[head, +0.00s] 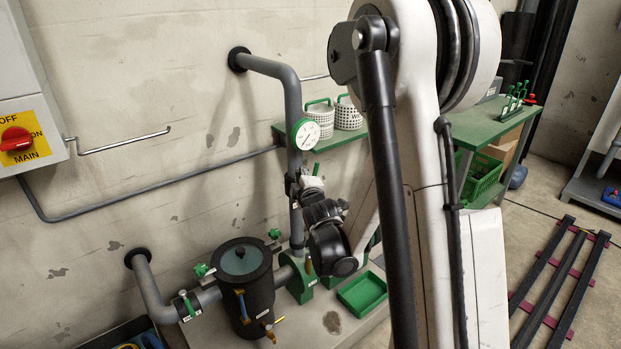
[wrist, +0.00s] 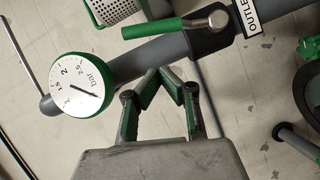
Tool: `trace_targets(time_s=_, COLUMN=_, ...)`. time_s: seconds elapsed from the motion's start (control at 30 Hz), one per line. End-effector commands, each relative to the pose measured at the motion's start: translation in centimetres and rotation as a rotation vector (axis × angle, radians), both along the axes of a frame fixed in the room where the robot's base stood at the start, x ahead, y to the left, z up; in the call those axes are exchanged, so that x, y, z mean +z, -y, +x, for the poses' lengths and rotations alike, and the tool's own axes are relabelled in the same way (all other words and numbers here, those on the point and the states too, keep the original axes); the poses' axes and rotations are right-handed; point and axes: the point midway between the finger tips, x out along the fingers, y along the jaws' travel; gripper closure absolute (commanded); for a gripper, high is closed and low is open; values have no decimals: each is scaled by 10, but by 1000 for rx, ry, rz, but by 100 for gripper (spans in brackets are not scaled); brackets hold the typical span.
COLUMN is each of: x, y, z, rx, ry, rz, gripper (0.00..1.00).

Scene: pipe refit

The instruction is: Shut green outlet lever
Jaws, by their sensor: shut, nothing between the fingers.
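The green outlet lever (wrist: 152,28) shows in the wrist view, with its grey pivot end on a dark valve body (wrist: 208,38) beside the OUTLET label (wrist: 258,12). Its handle lies roughly along the grey pipe, pointing toward the gauge side. In the head view a small green piece of the lever (head: 316,168) shows above my gripper. My gripper (wrist: 167,74) is shut and empty, its fingertips just below the pipe in the wrist picture and apart from the lever handle. In the head view my wrist hides most of the valve and the fingertips are hard to make out.
A round pressure gauge (wrist: 82,84) sits on the same pipe, left of my fingers; it also shows in the head view (head: 305,134). White baskets (head: 348,114) stand on a green shelf behind. A dark filter vessel (head: 243,285) with green-handled fittings stands below left.

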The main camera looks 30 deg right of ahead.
Motion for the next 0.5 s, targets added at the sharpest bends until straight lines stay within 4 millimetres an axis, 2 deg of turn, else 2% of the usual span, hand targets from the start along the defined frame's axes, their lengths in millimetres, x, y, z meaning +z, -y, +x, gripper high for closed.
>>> trace_targets(time_s=0.5, x=-6, y=24, z=-2, rx=-2, ry=0, rz=1, gripper=100)
